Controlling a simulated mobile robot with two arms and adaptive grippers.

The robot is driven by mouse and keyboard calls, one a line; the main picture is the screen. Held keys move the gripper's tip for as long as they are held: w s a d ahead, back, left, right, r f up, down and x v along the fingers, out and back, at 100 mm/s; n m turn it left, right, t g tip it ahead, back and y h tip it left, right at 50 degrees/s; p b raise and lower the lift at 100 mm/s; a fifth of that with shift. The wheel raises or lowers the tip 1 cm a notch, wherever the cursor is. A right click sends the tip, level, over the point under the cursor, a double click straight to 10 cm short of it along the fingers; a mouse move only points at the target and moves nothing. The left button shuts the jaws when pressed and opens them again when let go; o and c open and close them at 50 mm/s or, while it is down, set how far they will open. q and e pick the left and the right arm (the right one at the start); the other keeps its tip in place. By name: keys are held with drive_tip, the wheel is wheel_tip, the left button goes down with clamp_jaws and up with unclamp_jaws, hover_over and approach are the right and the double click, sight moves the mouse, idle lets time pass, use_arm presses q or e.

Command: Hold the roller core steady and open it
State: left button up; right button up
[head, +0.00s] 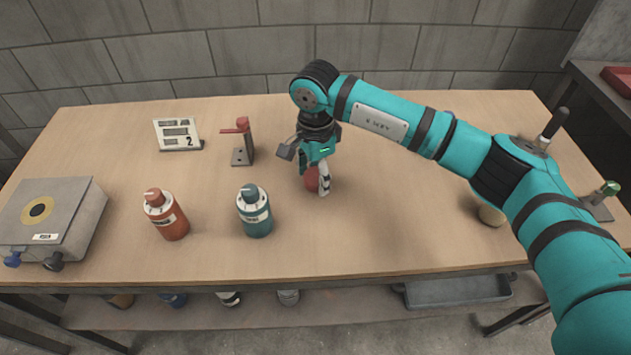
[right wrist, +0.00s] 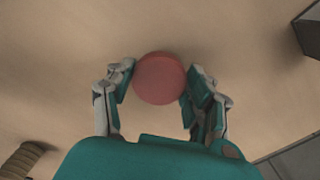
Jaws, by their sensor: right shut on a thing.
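A red round piece, which looks like the roller core (head: 312,181), is on or just above the middle of the table. In the right wrist view it shows as a flat red disc (right wrist: 159,78) seen end-on. My right gripper (head: 316,178) comes down from above and is shut on it, with one finger on each side. The fingers hide part of its side in the head view. I cannot tell whether its base touches the table or where a lid joins. My left gripper is not in view.
A red toggle clamp (head: 243,140) and a number card (head: 178,134) stand behind left. A teal bottle (head: 255,213) and an orange bottle (head: 168,216) stand front left. A grey box (head: 75,215) is at far left.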

drive_tip(key=shift+f, duration=1.05)
drive_tip(key=shift+f+b, duration=0.2)
drive_tip(key=shift+b, duration=0.2)
drive_tip(key=o, duration=1.3)
drive_tip(key=shift+c, duration=0.2)
drive_tip(key=shift+r, duration=0.1)
drive_tip(key=shift+r, duration=0.1)
